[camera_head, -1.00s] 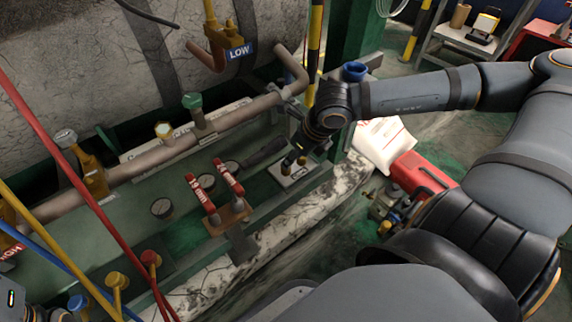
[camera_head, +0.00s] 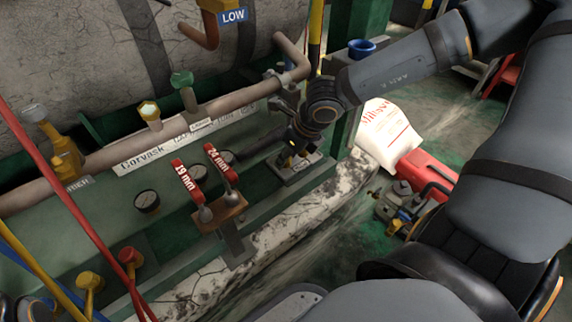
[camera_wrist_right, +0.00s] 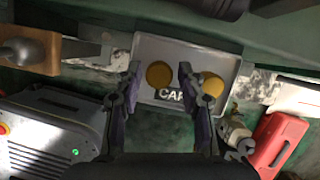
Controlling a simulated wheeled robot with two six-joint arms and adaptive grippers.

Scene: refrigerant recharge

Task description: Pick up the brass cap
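Two round brass-coloured caps lie in a pale tray (camera_wrist_right: 150,48) with a dark label reading "CAP", partly hidden. The left brass cap (camera_wrist_right: 159,74) lies between the fingers of my right gripper (camera_wrist_right: 158,76) in the wrist view, with gaps on both sides. The right brass cap (camera_wrist_right: 213,85) is beyond the right finger and partly covered by it. My right gripper is open and points down over the tray. In the head view, it (camera_head: 288,160) is at the tray (camera_head: 301,172) and hides most of what lies there. My left gripper's fingers do not show.
Two red-handled wrenches (camera_head: 208,182) stand on a wooden holder left of the tray. A pipe (camera_head: 185,130) with valves runs behind. A red case (camera_head: 425,172) and a white bag (camera_head: 386,138) are at right. Hoses cross the left side.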

